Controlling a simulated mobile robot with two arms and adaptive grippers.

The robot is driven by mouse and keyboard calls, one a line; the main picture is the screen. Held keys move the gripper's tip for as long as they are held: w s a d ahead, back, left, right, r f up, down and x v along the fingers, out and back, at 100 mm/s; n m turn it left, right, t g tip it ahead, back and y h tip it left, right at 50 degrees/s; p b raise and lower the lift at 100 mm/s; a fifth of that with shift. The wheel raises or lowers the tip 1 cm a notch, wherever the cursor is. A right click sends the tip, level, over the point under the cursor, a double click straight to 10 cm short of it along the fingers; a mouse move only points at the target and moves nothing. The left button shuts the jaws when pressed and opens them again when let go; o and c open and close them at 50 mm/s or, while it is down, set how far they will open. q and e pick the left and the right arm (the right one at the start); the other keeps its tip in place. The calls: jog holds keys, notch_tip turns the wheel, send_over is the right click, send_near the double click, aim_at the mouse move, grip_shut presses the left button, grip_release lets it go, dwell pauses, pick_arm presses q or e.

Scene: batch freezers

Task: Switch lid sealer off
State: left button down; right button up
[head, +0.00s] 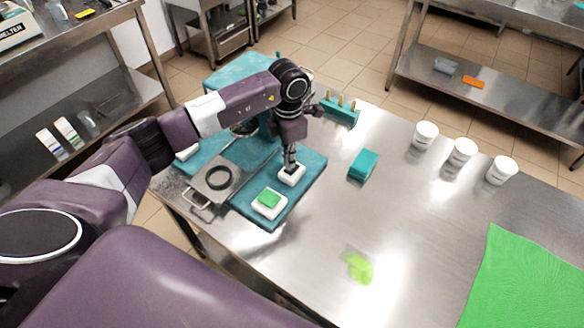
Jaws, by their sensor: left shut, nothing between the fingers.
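The lid sealer is a teal machine (305,190) at the left end of the steel table. On its base sits a white switch box (292,179) with a dark switch on top. Nearer to me is a white box with a green button (269,202). A metal slide with a black ring (217,178) is at the left of the base. My left gripper (290,166) is shut and empty, pointing down with its fingertips at the dark switch. They hide part of it, so its position and any contact cannot be told. My right gripper is not in view.
A teal block (363,165) and a teal holder with upright pegs (340,112) stand right of the sealer. White cups (425,135) line the back right. A green mat (530,280) covers the right front. A lime spill or cloth (359,267) lies mid-table.

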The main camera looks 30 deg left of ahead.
aim_at(289, 171)
pick_arm(q)
jog(key=shift+f+b, duration=0.95)
jog(key=shift+f, duration=0.3)
dwell(0.3)
jog(key=shift+s+r, duration=0.1)
jog(key=shift+r+p, duration=0.6)
jog(key=shift+r, duration=0.2)
jog(key=shift+r+p, duration=1.5)
jog(key=shift+r, duration=1.15)
